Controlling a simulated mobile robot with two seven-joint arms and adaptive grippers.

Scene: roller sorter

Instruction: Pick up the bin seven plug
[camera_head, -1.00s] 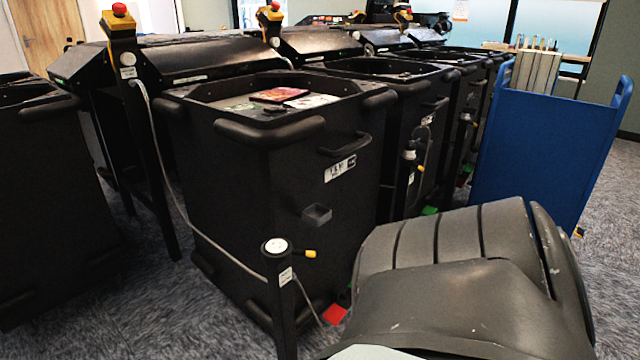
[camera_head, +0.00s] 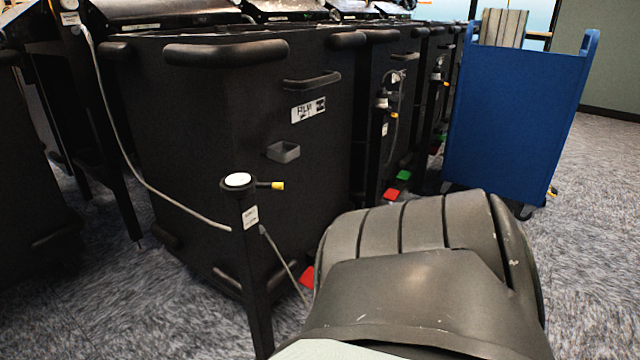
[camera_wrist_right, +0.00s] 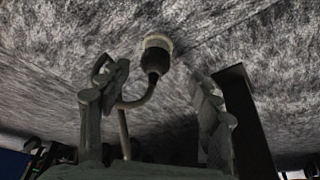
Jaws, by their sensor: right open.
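In the right wrist view, a plug (camera_wrist_right: 155,60) with a pale end and a dark body sits on a curved cable. It lies between the two fingers of my right gripper (camera_wrist_right: 155,80), which is open; I see no finger closed on it. I cannot read a bin number on it. In the head view, a black post (camera_head: 252,265) with a white round top and a yellow-tipped piece (camera_head: 270,185) stands in front of the nearest black bin (camera_head: 200,130). My arm covers the lower right there and neither gripper shows. My left gripper is out of view.
More black bins (camera_head: 385,60) stand in a row behind. A blue cart (camera_head: 515,125) stands at the right. A grey cable (camera_head: 150,185) runs from the left to the post. Red (camera_head: 307,277) and green (camera_head: 403,175) pieces are low by the bins. Carpet is clear at right.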

